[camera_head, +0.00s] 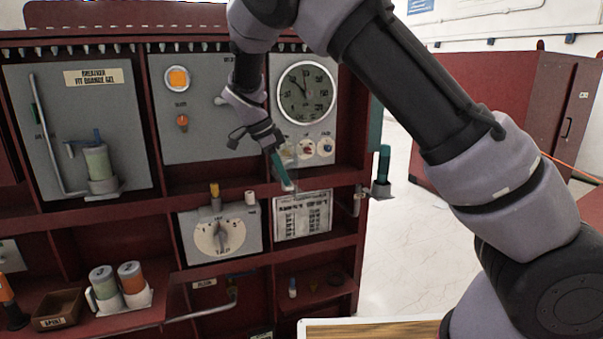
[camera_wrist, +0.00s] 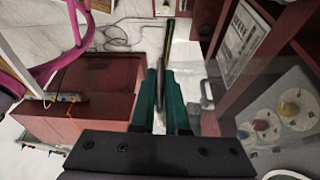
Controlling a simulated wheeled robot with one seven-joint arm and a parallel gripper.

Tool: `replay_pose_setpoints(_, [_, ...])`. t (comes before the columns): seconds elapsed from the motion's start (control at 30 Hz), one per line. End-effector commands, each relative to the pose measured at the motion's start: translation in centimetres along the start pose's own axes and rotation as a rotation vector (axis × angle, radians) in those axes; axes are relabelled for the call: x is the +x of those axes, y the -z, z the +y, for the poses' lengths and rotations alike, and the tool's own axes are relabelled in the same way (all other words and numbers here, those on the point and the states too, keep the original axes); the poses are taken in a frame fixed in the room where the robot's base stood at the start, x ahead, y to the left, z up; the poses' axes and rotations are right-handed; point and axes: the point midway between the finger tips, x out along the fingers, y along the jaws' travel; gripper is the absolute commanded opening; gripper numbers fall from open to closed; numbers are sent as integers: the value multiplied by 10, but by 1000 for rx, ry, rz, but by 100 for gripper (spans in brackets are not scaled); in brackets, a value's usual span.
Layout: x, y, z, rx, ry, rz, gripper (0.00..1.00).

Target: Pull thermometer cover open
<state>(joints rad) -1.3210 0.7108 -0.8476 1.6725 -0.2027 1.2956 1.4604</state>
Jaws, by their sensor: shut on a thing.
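The thermometer (camera_head: 306,93) is a round dial with a pale rim on the grey panel at the upper middle right of the cabinet. Three small round fittings (camera_head: 305,150) sit below it; they also show at the right of the wrist view (camera_wrist: 268,122). My gripper (camera_head: 289,185) is in front of the lower part of this panel, its teal fingers pointing down. In the wrist view, my gripper (camera_wrist: 161,72) is shut on the thin, edge-on rim of the thermometer cover (camera_wrist: 166,50). The cover looks clear, and its full outline is hard to make out.
Below is a tap dial (camera_head: 222,238) and a printed label sheet (camera_head: 303,214). A teal-handled fitting (camera_head: 382,170) juts from the cabinet's right side. A red cabinet (camera_head: 520,115) stands behind to the right, with open floor between.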

Motion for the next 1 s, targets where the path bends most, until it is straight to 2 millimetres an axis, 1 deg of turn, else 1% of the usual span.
replay_pose_setpoints(0.1, [-5,-12,-1,0,0,0,0])
replay_pose_setpoints(0.3, [-10,-24,-2,-1,-1,0,0])
replay_pose_setpoints(0.5, [-11,-28,-4,-2,0,-1,0])
replay_pose_setpoints(0.83, [-11,-28,-4,-2,0,-1,0])
replay_pose_setpoints(0.87, [-11,-28,-4,-2,0,-1,24])
replay_pose_setpoints(0.9, [-11,-28,-4,-2,0,-1,39])
replay_pose_setpoints(0.93, [-11,-28,-4,-2,0,-1,42])
replay_pose_setpoints(1.0, [-11,-28,-4,-2,0,-1,42])
